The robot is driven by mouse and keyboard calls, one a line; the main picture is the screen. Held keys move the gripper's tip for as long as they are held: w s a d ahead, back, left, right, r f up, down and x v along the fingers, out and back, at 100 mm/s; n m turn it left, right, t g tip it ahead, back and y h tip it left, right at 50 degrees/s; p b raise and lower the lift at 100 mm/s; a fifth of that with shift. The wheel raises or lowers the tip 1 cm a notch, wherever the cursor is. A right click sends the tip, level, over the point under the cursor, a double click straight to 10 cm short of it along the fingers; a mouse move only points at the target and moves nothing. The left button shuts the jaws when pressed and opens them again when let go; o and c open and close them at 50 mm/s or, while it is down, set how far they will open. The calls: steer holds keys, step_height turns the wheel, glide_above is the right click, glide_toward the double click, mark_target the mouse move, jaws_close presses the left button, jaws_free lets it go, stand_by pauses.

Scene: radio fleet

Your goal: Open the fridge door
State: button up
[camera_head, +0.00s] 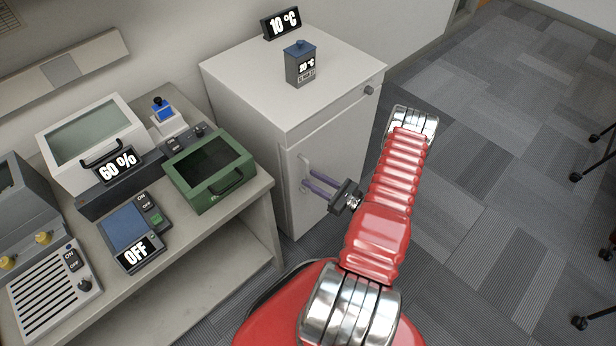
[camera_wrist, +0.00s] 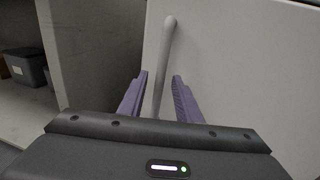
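The fridge (camera_head: 335,140) is a white cabinet with a flat top, right of the bench in the head view. Its door (camera_wrist: 245,65) fills the right of the wrist view and looks shut. The door's upright bar handle (camera_wrist: 168,45) runs down between my gripper's two purple fingers (camera_wrist: 157,95). There is a visible gap on each side of the handle, so my gripper is open around it, not clamped. In the head view my gripper (camera_head: 320,187) reaches left to the door front. The handle's lower end is hidden behind my gripper body in the wrist view.
A small blue-lidded device (camera_head: 300,65) and a 10 °C display (camera_head: 281,22) stand on the fridge. The bench (camera_head: 240,215) at left holds a green-lidded box (camera_head: 210,172) and other devices. Carpeted floor (camera_head: 500,120) at right is mostly clear; chair legs show at the far right.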

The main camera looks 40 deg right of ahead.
steer(key=shift+x, duration=1.45)
steer(key=shift+c, duration=0.5)
jaws_close()
